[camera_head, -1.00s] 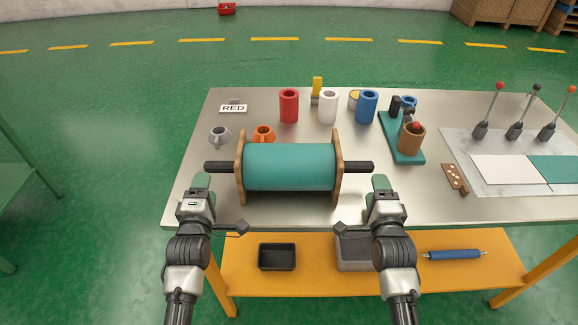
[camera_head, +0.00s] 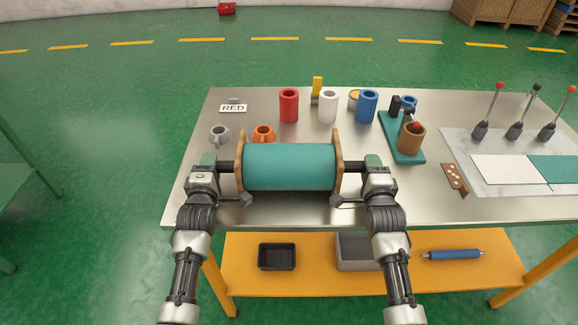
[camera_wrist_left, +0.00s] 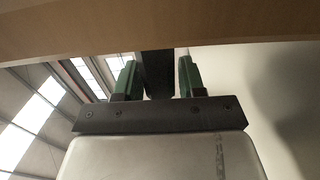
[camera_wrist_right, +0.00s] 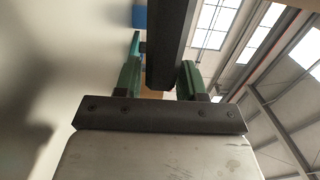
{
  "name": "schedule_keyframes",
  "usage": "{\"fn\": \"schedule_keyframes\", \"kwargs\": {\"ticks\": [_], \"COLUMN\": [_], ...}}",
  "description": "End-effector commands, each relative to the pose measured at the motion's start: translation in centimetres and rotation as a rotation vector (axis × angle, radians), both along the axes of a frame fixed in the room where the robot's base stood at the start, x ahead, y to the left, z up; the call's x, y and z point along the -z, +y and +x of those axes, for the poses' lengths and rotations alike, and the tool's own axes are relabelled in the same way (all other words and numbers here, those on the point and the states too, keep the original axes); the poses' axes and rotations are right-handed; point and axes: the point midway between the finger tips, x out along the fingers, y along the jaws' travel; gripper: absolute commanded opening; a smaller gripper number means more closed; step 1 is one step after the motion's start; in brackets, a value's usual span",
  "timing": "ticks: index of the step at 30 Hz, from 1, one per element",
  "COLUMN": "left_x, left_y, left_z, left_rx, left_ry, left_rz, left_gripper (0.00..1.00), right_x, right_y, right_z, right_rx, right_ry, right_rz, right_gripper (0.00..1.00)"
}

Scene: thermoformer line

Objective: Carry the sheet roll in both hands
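The sheet roll is a teal cylinder (camera_head: 290,167) between two wooden end plates, with a dark handle bar at each end. It lies level on the metal table. In the head view my left gripper (camera_head: 208,161) is at the left handle (camera_head: 225,167), and my right gripper (camera_head: 373,161) is at the right handle (camera_head: 354,167). In the left wrist view the dark bar (camera_wrist_left: 158,75) lies between the spread green fingers. In the right wrist view the bar (camera_wrist_right: 170,45) also lies between spread fingers, with a gap on one side. Both grippers look open around the handles.
Behind the roll stand a grey mug (camera_head: 220,136), an orange mug (camera_head: 263,133), and red (camera_head: 289,106), white (camera_head: 328,107) and blue (camera_head: 367,107) cylinders. A teal stand (camera_head: 402,145) is to the right. The table's front edge (camera_head: 290,221) lies below the roll; its left corner is bare.

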Motion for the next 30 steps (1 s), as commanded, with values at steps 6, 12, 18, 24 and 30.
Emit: {"fn": "schedule_keyframes", "kwargs": {"ticks": [6, 12, 18, 24, 30], "left_x": [0.02, 0.04, 0.06, 0.08, 0.1], "left_y": [0.0, 0.0, -0.01, -0.01, -0.01], "left_z": [-0.02, -0.03, -0.03, -0.04, -0.04], "left_rx": [0.0, 0.0, 0.0, 0.0, 0.0], "left_ry": [0.0, 0.001, 0.001, 0.002, 0.002], "left_rz": [0.0, 0.0, 0.0, 0.0, 0.0], "left_gripper": [0.06, 0.0, 0.0, 0.0, 0.0], "right_x": [0.02, 0.04, 0.06, 0.07, 0.09], "right_y": [0.0, 0.0, 0.0, 0.0, 0.01], "right_z": [-0.02, -0.03, -0.03, -0.04, -0.04], "right_rx": [0.0, 0.0, 0.0, 0.0, 0.0], "right_ry": [0.0, 0.001, 0.001, 0.002, 0.002], "right_rz": [0.0, 0.0, 0.0, 0.0, 0.0], "right_gripper": [0.06, 0.0, 0.0, 0.0, 0.0]}}
